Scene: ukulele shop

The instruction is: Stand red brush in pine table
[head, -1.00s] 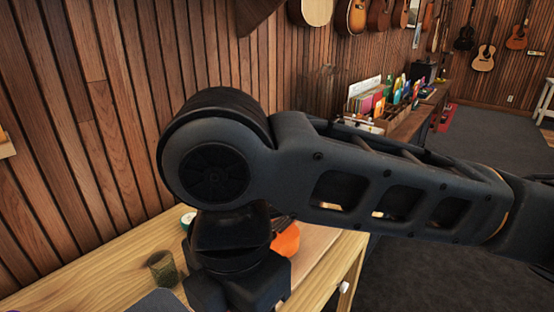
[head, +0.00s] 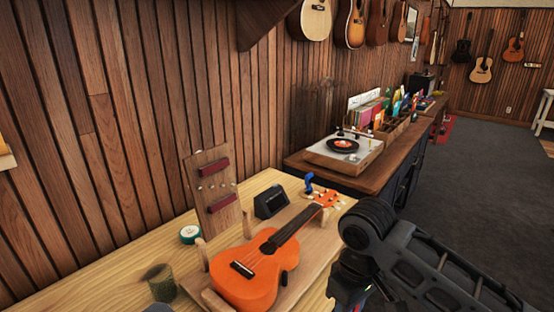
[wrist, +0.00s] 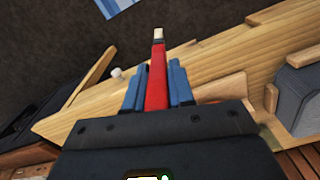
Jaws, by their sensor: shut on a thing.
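My gripper (wrist: 157,92) is shut on the red brush (wrist: 157,75) in the wrist view. Its blue fingers hold the brush from both sides, and a pale tip points away from my gripper. In the head view my arm is at the lower right, beside the table; the fingers and brush are not visible there. The pine table (head: 95,272) runs along the wall in the head view, and its pale wood (wrist: 225,62) lies behind the brush in the wrist view. An olive-green cup (head: 161,283) stands near the table's front.
An orange ukulele (head: 262,262) lies in a wooden cradle on the table. Behind it are an upright board (head: 211,188) with dark red blocks, a round tin (head: 190,234) and a black device (head: 270,202). A turntable (head: 345,149) sits farther back. Open floor (head: 470,190) is at right.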

